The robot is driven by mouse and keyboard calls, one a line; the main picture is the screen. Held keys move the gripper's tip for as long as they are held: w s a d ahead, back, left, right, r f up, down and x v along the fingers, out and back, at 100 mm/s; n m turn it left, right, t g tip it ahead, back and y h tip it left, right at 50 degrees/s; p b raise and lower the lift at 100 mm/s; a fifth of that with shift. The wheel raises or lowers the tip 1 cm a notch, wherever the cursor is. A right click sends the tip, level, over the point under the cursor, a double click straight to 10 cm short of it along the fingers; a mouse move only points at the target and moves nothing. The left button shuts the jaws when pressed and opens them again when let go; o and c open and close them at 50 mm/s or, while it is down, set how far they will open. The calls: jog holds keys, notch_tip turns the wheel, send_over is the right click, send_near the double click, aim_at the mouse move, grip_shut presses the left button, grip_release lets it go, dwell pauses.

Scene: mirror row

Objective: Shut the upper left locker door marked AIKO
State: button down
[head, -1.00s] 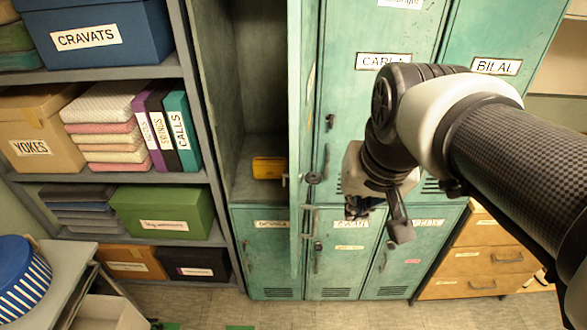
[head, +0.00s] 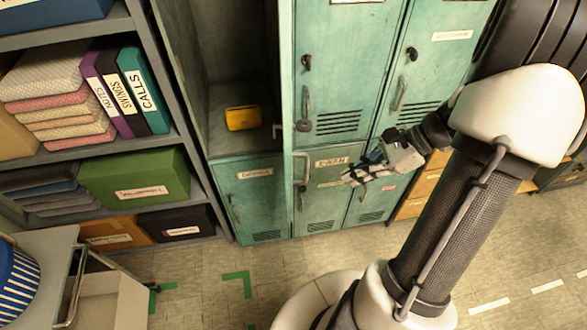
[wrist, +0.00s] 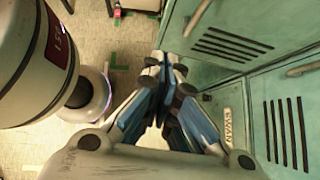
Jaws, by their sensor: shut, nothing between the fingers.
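The upper left locker stands open, its inside (head: 245,70) dark green with a yellow box (head: 242,118) on its floor. Its door (head: 286,80) sticks out toward me and shows nearly edge-on in the head view. The AIKO label is not readable from here. My gripper (head: 346,177) is shut and empty. It is to the right of the door's edge, in front of the lower lockers. In the wrist view the closed fingertips (wrist: 166,62) point toward the floor beside the locker fronts. I see no contact with the door.
Closed green lockers (head: 345,70) with handles and vents stand right of the open door. A shelf with boxes and binders (head: 142,88) is on the left. A trolley (head: 45,245) stands at the lower left. Green tape marks (head: 238,278) lie on the clear floor.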

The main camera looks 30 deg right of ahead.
jog(key=a+r+b+x, duration=0.1)
jog(key=b+x, duration=0.2)
jog(key=x, duration=0.9)
jog(key=shift+w+a+r+b, duration=0.2)
jog(key=shift+w+a+b, duration=0.2)
jog(key=shift+a, duration=0.1)
